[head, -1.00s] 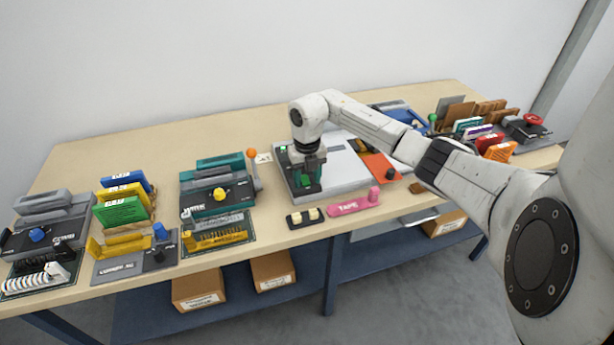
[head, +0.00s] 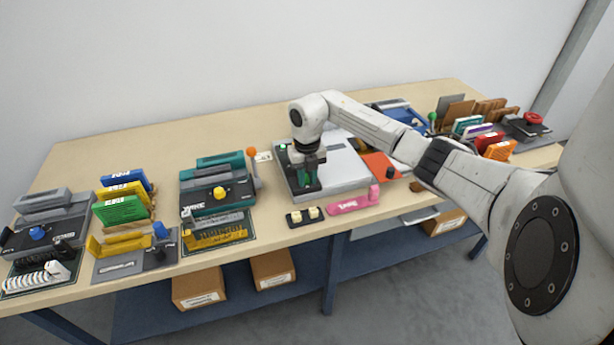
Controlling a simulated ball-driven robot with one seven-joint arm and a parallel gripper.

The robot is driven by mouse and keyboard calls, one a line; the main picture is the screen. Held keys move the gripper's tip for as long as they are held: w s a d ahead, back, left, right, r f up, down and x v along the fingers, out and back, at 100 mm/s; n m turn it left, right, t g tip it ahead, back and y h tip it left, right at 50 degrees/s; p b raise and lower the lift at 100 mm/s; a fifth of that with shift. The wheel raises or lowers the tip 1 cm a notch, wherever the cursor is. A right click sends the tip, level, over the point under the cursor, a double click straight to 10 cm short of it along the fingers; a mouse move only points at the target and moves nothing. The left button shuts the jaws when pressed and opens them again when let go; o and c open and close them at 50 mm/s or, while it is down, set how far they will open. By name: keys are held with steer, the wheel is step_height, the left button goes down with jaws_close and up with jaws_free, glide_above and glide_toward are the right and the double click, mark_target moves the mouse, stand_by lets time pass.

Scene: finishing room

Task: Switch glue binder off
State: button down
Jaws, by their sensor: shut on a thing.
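A pale grey flat machine (head: 345,168), which looks like the glue binder, sits mid-table with a dark control strip at its left side. A small green light (head: 283,147) shows at the back of that strip. My gripper (head: 310,184) points down over the strip and is shut on a small green part, apparently a switch. The jaws hide most of this part, so its position cannot be told.
A teal wire binder (head: 215,190) with a yellow knob stands to the left, an orange-tipped lever (head: 252,155) beside it. A pink tape holder (head: 350,203) and a black two-button block (head: 303,217) lie in front.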

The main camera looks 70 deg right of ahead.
steer(key=shift+d, duration=0.1)
steer(key=shift+w+d+g+y+b, duration=0.15)
steer(key=shift+g+y+b, duration=0.1)
steer(key=shift+g+y, duration=0.2)
steer(key=shift+w+d+g+y+b, duration=0.1)
steer(key=shift+g+y+b, duration=0.1)
steer(key=shift+g+y, duration=0.2)
steer(key=shift+r+y, duration=0.15)
steer(key=shift+y, duration=0.1)
steer(key=c, duration=0.9)
jaws_free()
steer(key=shift+r, duration=0.2)
steer(key=b+v, duration=0.2)
steer(key=v, duration=0.8)
steer(key=shift+w+d+r, duration=0.15)
steer(key=shift+w+r, duration=0.05)
steer(key=shift+r, duration=0.05)
